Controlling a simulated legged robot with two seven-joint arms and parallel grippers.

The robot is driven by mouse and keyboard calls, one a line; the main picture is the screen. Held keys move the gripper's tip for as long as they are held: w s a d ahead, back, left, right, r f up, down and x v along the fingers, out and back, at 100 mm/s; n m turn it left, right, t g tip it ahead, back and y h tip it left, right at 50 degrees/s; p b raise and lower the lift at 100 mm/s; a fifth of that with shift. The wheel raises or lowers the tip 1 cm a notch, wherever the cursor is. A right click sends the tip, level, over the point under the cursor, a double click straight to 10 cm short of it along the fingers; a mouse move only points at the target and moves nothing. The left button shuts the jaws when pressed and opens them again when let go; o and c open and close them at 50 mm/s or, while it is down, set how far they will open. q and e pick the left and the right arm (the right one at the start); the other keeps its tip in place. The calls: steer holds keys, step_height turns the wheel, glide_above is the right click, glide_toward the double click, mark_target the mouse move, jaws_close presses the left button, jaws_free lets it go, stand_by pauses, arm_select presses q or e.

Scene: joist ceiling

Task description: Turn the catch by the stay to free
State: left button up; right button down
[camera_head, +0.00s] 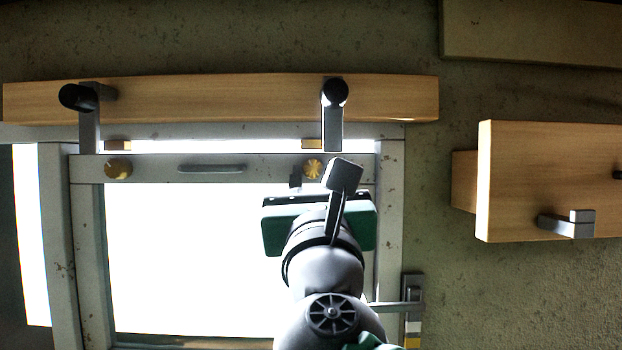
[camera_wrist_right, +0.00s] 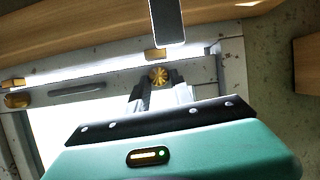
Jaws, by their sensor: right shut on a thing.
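The scalloped brass catch (camera_head: 312,168) is on the top rail of the pale window sash, at its right end; it also shows in the right wrist view (camera_wrist_right: 158,76). My right gripper (camera_wrist_right: 160,84) comes up from below, its two fingers on either side of this catch, shut on it. In the head view the gripper's body hides most of the fingers. A plain brass catch (camera_head: 118,168) is at the rail's left end. A metal stay (camera_head: 395,306) runs from the window's lower right to a bracket (camera_head: 412,300). My left gripper is not in view.
A wooden beam (camera_head: 220,98) runs above the window. Two grey bars with black round ends (camera_head: 333,125) (camera_head: 89,125) hang from it, the right one close above my gripper. A grey handle (camera_head: 212,168) sits mid-rail. A wooden box (camera_head: 545,180) projects at right.

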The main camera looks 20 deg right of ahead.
steer(key=shift+d+n+y+p, duration=0.1)
steer(key=shift+n+y+p, duration=0.15)
steer(key=shift+n+y, duration=0.6)
steer(key=shift+d+n+y+p, duration=0.1)
steer(key=shift+n+y+p, duration=0.2)
steer(key=shift+n, duration=0.95)
steer(key=shift+y, duration=0.25)
steer(key=c, duration=1.4)
jaws_free()
steer(key=shift+a, duration=0.1)
